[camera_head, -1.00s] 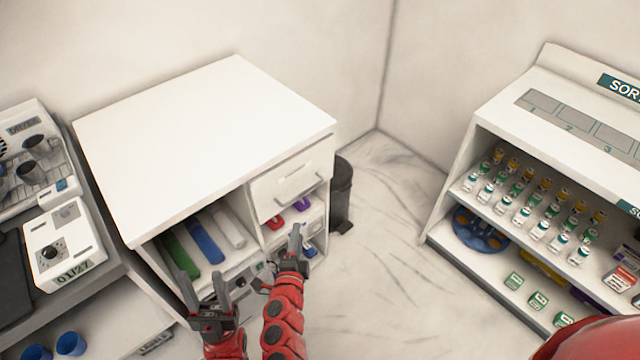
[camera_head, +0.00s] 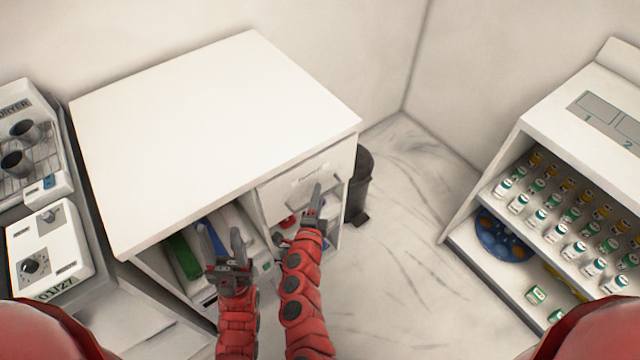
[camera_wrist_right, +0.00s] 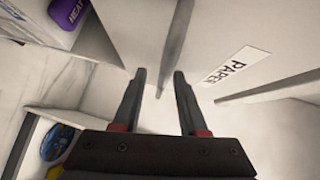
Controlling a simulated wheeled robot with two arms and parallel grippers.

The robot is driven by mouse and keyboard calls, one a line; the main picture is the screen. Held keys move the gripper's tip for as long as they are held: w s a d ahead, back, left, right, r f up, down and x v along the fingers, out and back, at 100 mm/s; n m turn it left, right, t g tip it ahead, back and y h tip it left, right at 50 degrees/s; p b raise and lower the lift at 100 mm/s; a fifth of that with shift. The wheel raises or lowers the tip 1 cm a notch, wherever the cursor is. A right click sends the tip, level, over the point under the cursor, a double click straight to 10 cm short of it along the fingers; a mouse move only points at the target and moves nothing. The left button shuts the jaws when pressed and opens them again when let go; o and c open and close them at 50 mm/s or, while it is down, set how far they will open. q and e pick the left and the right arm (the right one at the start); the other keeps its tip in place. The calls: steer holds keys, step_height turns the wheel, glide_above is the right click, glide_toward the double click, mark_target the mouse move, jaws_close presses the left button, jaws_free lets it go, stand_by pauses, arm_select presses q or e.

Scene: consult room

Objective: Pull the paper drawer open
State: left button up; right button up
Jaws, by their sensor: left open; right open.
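The paper drawer (camera_head: 288,198) is a white front at the top right of the white cabinet; it looks closed. Its PAPER label (camera_wrist_right: 236,65) shows in the right wrist view. The grey bar handle (camera_wrist_right: 176,42) runs down toward the gap between my right fingers; I cannot tell whether it touches them. My right gripper (camera_head: 315,203) is open in front of the drawer, hiding part of the front and handle; it also shows in the right wrist view (camera_wrist_right: 160,74). My left gripper (camera_head: 224,243) is open before the cabinet's left compartment, lower and to the left.
The cabinet top (camera_head: 215,130) is bare. Green and blue binders (camera_head: 184,255) stand in the left compartment. A purple box (camera_wrist_right: 70,12) lies in the compartment beside the drawer. A dark bin (camera_head: 362,185) is right of the cabinet. A vial shelf (camera_head: 560,130) stands at right; floor between is clear.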

steer(key=shift+w, duration=0.15)
steer(key=shift+r, duration=0.1)
steer(key=shift+s, duration=0.2)
steer(key=shift+c, duration=0.8)
jaws_close()
